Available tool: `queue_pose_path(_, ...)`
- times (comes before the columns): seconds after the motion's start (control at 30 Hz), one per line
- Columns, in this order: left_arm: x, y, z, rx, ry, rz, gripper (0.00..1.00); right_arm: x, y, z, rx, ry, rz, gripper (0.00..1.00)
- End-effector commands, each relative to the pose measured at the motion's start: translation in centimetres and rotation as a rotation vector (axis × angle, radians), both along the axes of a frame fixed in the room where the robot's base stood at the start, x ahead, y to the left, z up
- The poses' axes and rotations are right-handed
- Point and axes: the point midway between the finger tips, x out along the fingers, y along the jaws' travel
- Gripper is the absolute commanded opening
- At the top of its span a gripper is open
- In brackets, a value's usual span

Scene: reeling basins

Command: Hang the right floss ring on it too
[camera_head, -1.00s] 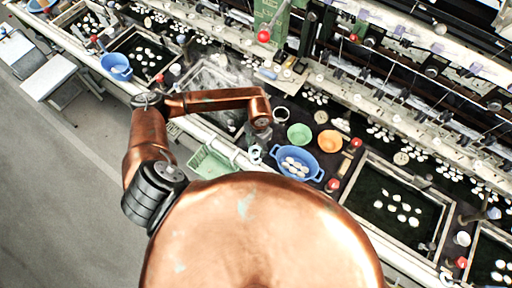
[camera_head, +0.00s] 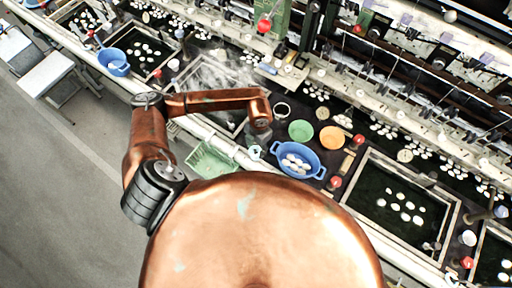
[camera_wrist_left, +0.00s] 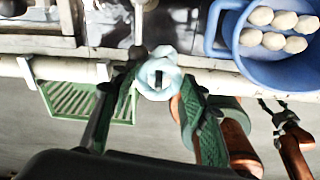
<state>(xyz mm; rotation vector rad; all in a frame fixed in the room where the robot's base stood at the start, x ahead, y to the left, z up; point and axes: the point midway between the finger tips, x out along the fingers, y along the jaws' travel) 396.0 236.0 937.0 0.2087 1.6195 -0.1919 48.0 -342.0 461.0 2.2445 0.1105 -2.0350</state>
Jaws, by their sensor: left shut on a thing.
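My left gripper (camera_wrist_left: 158,88) shows in the left wrist view with its two green-faced fingers on either side of a pale blue-white floss ring (camera_wrist_left: 158,62). It is shut on this ring and holds it in front of the white rail. In the head view the pale ring (camera_head: 255,152) shows small below the end of my left arm, beside the blue basin. A grey upright metal piece (camera_wrist_left: 139,22) stands just beyond the ring in the wrist view; whether they touch is unclear. A copper arm end with dark fingers (camera_wrist_left: 278,116), probably my right gripper, shows at lower right; its opening is unclear.
A blue two-handled basin (camera_head: 275,149) with white cocoons is right of the left gripper. Green (camera_head: 300,131) and orange (camera_head: 332,138) bowls stand behind it. A green slatted basket (camera_head: 211,160) hangs at the white rail (camera_wrist_left: 55,70).

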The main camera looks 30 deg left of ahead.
Motion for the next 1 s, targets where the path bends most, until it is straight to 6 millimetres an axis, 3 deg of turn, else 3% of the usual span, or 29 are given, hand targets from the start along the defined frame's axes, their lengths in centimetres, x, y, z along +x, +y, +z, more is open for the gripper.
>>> queue_pose_path(0.27, 0.0, 0.0, -0.2, 0.000, 0.000, 0.000, 0.28, 0.0, 0.0, -0.2, 0.000, 0.000, 0.000, 0.62)
queue_pose_path(0.3, 0.0, 0.0, -0.2, 0.000, 0.000, 0.000, 0.43, 0.0, 0.0, -0.2, 0.000, 0.000, 0.000, 0.62)
queue_pose_path(0.6, 0.0, 0.0, -0.2, 0.000, 0.000, 0.000, 0.62, 0.0, 0.0, -0.2, 0.000, 0.000, 0.000, 0.62)
queue_pose_path(0.87, 0.0, 0.0, -0.1, 0.000, 0.000, 0.000, 0.62, 0.0, 0.2, -0.2, 0.002, 0.000, -0.001, 0.62)
queue_pose_path(1.0, 0.2, 0.0, 1.1, -0.001, -0.002, 0.000, 0.62, 0.0, 0.2, -0.2, 0.002, 0.000, -0.001, 0.62)
